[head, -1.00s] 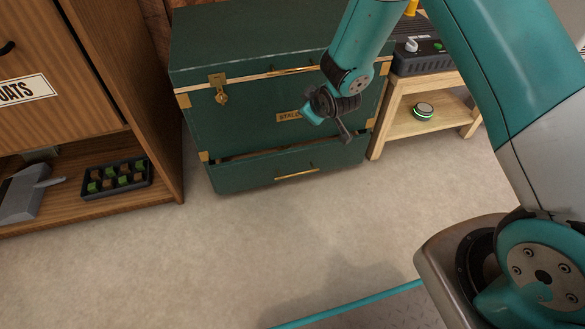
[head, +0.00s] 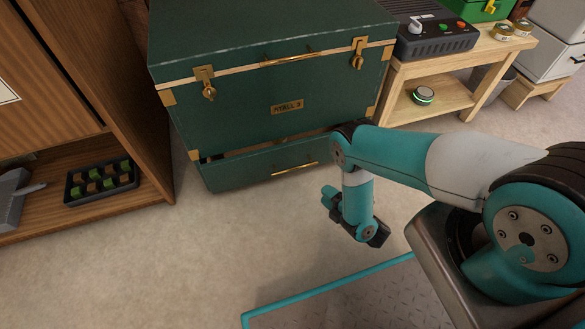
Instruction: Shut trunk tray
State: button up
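The trunk (head: 235,115) is a dark green chest with brass corners, two latches and a small nameplate, its lid down. The trunk tray (head: 240,172) is the low green drawer at its base, with a brass handle (head: 295,168). It sticks out from the trunk front, and a dark gap shows along its top edge. Its right end is partly hidden behind my arm. My gripper (head: 333,204) is in front of the tray's right part, above the floor, and appears apart from it. Its fingers are small and turned so I cannot tell their opening.
A wooden cabinet (head: 140,120) stands left, with a tray of green and brown blocks (head: 102,182) on its low shelf. A wooden bench (head: 445,75) holding a dark device (head: 435,38) stands right. The pale floor (head: 230,245) before the trunk is clear.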

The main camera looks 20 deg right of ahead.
aim_at(293, 169)
jog(key=shift+b+x, duration=8.4)
jog(key=shift+b, duration=1)
jog(key=shift+c, duration=0.2)
jog(key=shift+f, duration=0.1)
grip_shut()
